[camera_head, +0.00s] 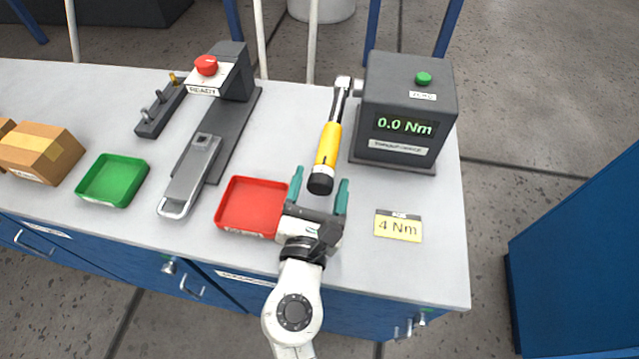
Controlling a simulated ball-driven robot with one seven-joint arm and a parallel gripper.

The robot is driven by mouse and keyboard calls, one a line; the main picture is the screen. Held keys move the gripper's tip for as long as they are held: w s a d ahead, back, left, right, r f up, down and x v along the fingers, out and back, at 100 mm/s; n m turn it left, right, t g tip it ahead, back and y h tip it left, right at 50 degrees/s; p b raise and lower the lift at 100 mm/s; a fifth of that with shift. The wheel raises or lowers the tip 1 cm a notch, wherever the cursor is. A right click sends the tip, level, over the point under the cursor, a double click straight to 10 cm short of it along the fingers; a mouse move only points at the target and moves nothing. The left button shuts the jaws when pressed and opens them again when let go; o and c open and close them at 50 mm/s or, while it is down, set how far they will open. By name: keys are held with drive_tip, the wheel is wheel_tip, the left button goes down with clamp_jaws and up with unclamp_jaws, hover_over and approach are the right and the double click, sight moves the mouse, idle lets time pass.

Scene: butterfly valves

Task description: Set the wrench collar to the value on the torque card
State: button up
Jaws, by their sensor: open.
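The torque wrench (328,143) has a yellow grip, a silver shaft and a black end collar (320,184). Its head meets the left side of the dark torque tester (405,115), whose green display reads 0.0 Nm. The torque card (398,226) is yellow and white, reads 4 Nm, and lies on the bench at the front right. My gripper (319,191) is open, with its two teal fingers on either side of the black collar as seen from above. I cannot tell whether the fingers touch it. Any value marked on the collar is too small to read.
A red tray (251,206) lies just left of my gripper, and a green tray (112,180) farther left. A dark press with a red button (206,65) labelled READY stands behind. Cardboard boxes (42,152) sit at the far left. The bench around the card is clear.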

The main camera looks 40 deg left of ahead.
drive_tip(key=shift+c, duration=0.4)
drive_tip(key=c, duration=1)
drive_tip(key=shift+m, duration=0.4)
drive_tip(key=m+b, duration=0.3)
drive_tip(key=m, duration=0.2)
drive_tip(key=shift+f+m+b, duration=0.1)
drive_tip(key=shift+m+b, duration=0.2)
drive_tip(key=shift+b, duration=0.05)
drive_tip(key=m+b, duration=0.3)
drive_tip(key=m, duration=0.2)
drive_tip(key=m+b, duration=0.5)
drive_tip(key=m, duration=0.1)
drive_tip(key=shift+f+m, duration=0.1)
drive_tip(key=shift+m, duration=0.3)
drive_tip(key=m+b, duration=0.3)
drive_tip(key=m, duration=0.2)
drive_tip(key=shift+m+b, duration=0.3)
drive_tip(key=shift+m, duration=0.1)
